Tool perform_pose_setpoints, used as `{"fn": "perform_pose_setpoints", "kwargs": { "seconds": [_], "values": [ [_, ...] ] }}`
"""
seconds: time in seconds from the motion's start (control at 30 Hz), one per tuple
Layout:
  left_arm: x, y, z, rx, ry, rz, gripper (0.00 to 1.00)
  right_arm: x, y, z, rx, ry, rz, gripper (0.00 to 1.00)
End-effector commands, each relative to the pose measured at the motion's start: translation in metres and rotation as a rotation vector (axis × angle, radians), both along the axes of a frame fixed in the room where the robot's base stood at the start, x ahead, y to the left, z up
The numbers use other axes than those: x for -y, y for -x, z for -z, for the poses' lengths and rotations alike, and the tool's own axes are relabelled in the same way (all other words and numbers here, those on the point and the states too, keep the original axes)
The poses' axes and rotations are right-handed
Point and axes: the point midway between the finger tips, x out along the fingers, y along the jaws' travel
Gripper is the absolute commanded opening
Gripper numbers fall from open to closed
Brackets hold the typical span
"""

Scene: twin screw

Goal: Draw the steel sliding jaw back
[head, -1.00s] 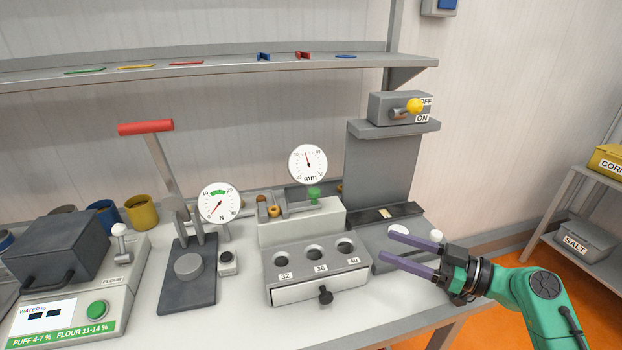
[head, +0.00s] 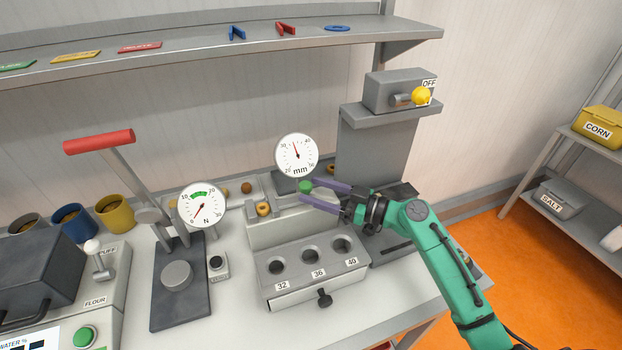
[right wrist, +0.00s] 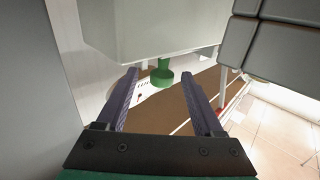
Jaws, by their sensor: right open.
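The mm gauge stand (head: 272,235) is a pale block under a round dial (head: 297,155). A dark grey block behind the green knob (head: 305,186) looks like the steel sliding jaw (head: 284,185), partly hidden by the dial and knob. My right gripper (head: 302,190) is open, its purple fingers reaching in from the right to the knob. In the right wrist view the green knob (right wrist: 162,76) shows between the lines of the two fingers, near their tips; I cannot tell whether they touch it. My left gripper is not in view.
A grey block (head: 318,270) with holes marked 32, 36 and 40 stands in front of the gauge. A red-handled lever press (head: 98,141) with an N dial stands left. A grey tower (head: 378,150) with a yellow-knobbed switch rises behind my right arm. Small brown rings lie nearby.

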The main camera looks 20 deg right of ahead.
Motion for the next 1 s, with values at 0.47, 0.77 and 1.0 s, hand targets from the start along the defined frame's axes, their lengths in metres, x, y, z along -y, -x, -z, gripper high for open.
{"fn": "perform_pose_setpoints", "kwargs": {
  "seconds": [0.47, 0.77, 1.0],
  "values": [
    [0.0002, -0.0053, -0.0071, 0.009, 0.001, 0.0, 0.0, -0.0122, -0.0101, 0.0011, -0.001, 0.001, -0.001, 0.35],
    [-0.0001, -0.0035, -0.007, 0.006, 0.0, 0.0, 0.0, -0.0119, -0.01, 0.0007, -0.001, 0.001, -0.001, 0.0],
    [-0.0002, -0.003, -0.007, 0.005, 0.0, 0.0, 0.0, -0.0118, -0.01, 0.0004, 0.0, 0.0, -0.001, 0.0]
  ]
}}
